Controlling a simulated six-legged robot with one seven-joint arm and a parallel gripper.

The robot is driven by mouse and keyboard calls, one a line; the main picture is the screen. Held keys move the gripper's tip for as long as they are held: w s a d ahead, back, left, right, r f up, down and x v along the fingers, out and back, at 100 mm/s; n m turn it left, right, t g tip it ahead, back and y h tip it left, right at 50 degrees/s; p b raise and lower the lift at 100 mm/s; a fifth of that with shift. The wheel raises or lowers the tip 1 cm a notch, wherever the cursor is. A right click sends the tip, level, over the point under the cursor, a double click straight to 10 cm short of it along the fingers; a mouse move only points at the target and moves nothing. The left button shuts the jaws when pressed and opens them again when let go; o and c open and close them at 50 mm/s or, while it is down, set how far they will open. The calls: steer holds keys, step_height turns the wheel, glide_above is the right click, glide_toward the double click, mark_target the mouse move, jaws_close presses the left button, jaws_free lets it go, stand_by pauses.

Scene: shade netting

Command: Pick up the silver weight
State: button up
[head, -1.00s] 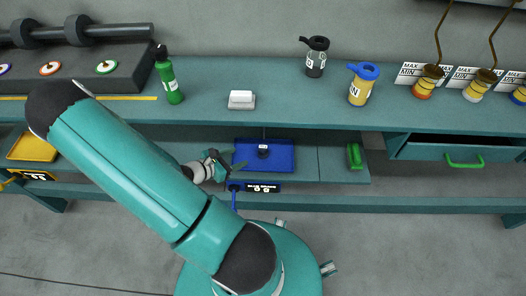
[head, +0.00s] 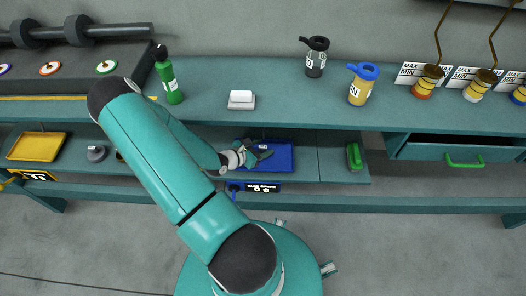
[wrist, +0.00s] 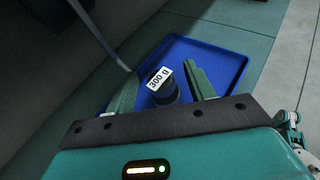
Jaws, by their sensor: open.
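A grey, silver-looking weight (head: 97,153) stands on the lower shelf, left of my arm, beside the yellow tray. A dark weight (wrist: 165,95) with a white "300 g" label sits on the blue tray (wrist: 212,53); in the head view my gripper hides it. My gripper (head: 264,154) is over the blue tray (head: 282,163) in the head view. In the wrist view my gripper's open fingers (wrist: 160,80) are on either side of the dark weight, with a gap visible on the right. I cannot tell whether they touch it.
The upper shelf is close above my gripper. The yellow tray (head: 36,147) lies at the left and a green block (head: 354,156) at the right. An open drawer (head: 451,148) is at the right.

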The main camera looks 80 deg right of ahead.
steer(key=shift+s+d+f, duration=0.2)
steer(key=shift+s+d, duration=0.05)
steer(key=shift+d, duration=0.05)
steer(key=shift+c, duration=0.4)
steer(key=c, duration=1.1)
steer(key=shift+r, duration=0.15)
